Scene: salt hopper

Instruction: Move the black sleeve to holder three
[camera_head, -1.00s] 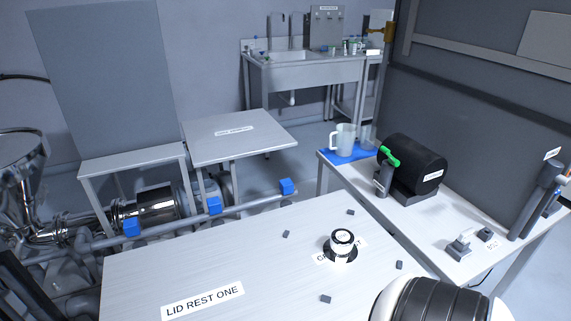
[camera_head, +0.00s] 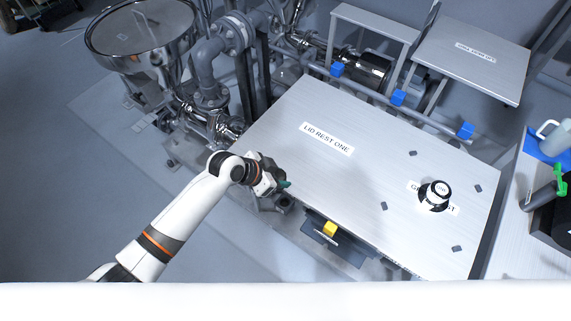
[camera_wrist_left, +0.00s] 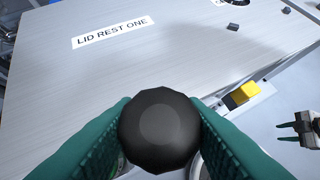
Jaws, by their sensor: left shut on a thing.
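My left gripper (camera_head: 284,184) is at the left front edge of the steel table. In the wrist view its green fingers (camera_wrist_left: 160,125) are shut on a black round thing (camera_wrist_left: 158,130), seen end-on. It could be the black sleeve, but its length is hidden and I cannot tell. In the head view it is too small to make out. No label reading holder three can be read. A dark two-pronged thing (camera_wrist_left: 300,128) at the right edge of the wrist view may be my right gripper; its jaw state is unclear.
The steel table (camera_head: 300,165) has a LID REST ONE label (camera_head: 326,138) and is mostly bare. A black and white round part (camera_head: 434,194) stands at its right among small dark blocks. A yellow block (camera_head: 330,229) sits at the front edge. Pipes and a hopper (camera_head: 140,28) stand back left.

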